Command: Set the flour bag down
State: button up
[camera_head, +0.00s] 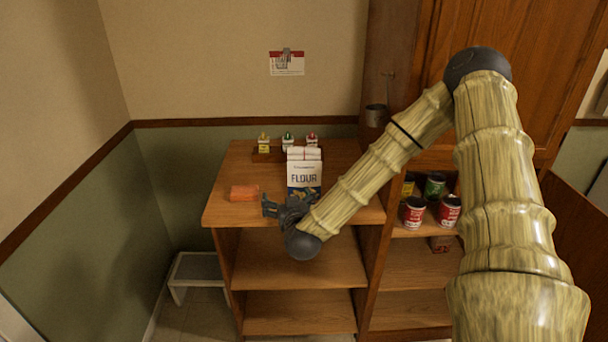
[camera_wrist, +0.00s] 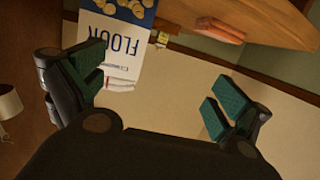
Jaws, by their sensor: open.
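The flour bag (camera_head: 304,171) is white with a dark blue lower part and stands upright on the wooden shelf top (camera_head: 230,211). It also shows upside down in the wrist view (camera_wrist: 120,42). My gripper (camera_head: 271,207) is at the front of the shelf top, just in front of and to the left of the bag's base. In the wrist view its two green-padded fingers (camera_wrist: 160,90) are wide apart with nothing between them. The bag lies beyond the fingers, nearer the left one in that view. The bag's lower part is partly hidden by my gripper in the head view.
An orange block (camera_head: 244,193) lies left of the bag. Several small bottles stand in a wooden rack (camera_head: 266,155) behind it. A white stool (camera_head: 195,271) stands at lower left.

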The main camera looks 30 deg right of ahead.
aim_at(304, 149)
jog(key=w+d+r+m+h, duration=0.1)
jog(key=d+r, duration=0.2)
jog(key=w+d+r+h+p, duration=0.1)
jog(key=w+d+r, duration=0.1)
jog(key=d+r, duration=0.1)
jog(key=w+d+r+m+h, duration=0.1)
jog(key=w+d+r+h, duration=0.1)
jog(key=d+r, duration=0.1)
jog(key=shift+d+m+p, duration=0.3)
jog(key=shift+d+p, duration=0.05)
jog(key=shift+d, duration=0.2)
jog(key=shift+t, duration=0.3)
jog(key=shift+f+p+x, duration=0.15)
jog(key=shift+p+x, duration=0.6)
jog(key=shift+x, duration=0.8)
jog(key=shift+f+p+x, duration=0.1)
jog(key=shift+p+x, duration=0.65)
jog(key=shift+x, duration=0.8)
jog(key=shift+a, duration=0.15)
jog(key=shift+c, duration=0.2)
jog(key=shift+w+r, duration=0.1)
jog(key=shift+w, duration=0.05)
jog(key=c, duration=1.8)
